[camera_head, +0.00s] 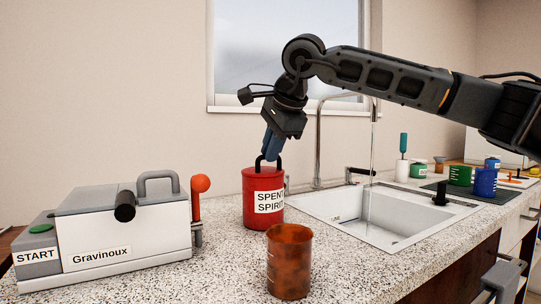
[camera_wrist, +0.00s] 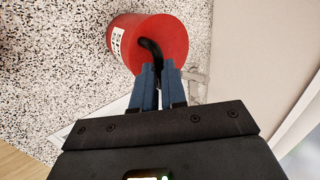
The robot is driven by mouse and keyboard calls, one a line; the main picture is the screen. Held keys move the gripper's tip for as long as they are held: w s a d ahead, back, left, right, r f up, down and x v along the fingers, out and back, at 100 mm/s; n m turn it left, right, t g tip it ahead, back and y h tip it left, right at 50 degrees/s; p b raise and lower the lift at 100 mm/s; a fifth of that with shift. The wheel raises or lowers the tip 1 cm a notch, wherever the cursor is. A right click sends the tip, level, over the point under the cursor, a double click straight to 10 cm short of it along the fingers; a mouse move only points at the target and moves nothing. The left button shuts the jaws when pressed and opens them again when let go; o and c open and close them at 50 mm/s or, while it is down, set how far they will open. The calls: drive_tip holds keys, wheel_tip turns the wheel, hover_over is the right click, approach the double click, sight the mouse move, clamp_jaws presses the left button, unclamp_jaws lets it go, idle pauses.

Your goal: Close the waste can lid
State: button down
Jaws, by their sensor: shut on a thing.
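The red waste can (camera_head: 262,212), labelled "SPENT SPIRI…", stands upright on the speckled counter, left of the sink. Its red lid (camera_wrist: 170,35) appears to lie flat on top, with no gap that I can make out. A black loop handle (camera_head: 280,163) rises from the lid. My gripper (camera_head: 270,156) comes down from above with its blue fingers shut on this handle. In the wrist view the fingers (camera_wrist: 159,75) close around the near end of the handle, and the rest of the handle shows beyond them.
A brown, rust-coloured cup (camera_head: 289,265) stands in front of the can. The grey Gravinoux machine (camera_head: 125,235) with its red-knobbed lever (camera_head: 200,184) is at left. The sink (camera_head: 385,230) with running water is at right. Coloured containers (camera_head: 485,182) stand beyond it.

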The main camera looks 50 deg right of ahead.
drive_tip(key=c, duration=1.2)
unclamp_jaws()
drive_tip(key=shift+d, duration=0.1)
drive_tip(key=shift+o, duration=0.2)
drive_tip(key=v, duration=0.7)
drive_tip(key=shift+s+r+p, duration=0.15)
drive_tip(key=shift+r+p, duration=0.2)
drive_tip(key=shift+p, duration=0.1)
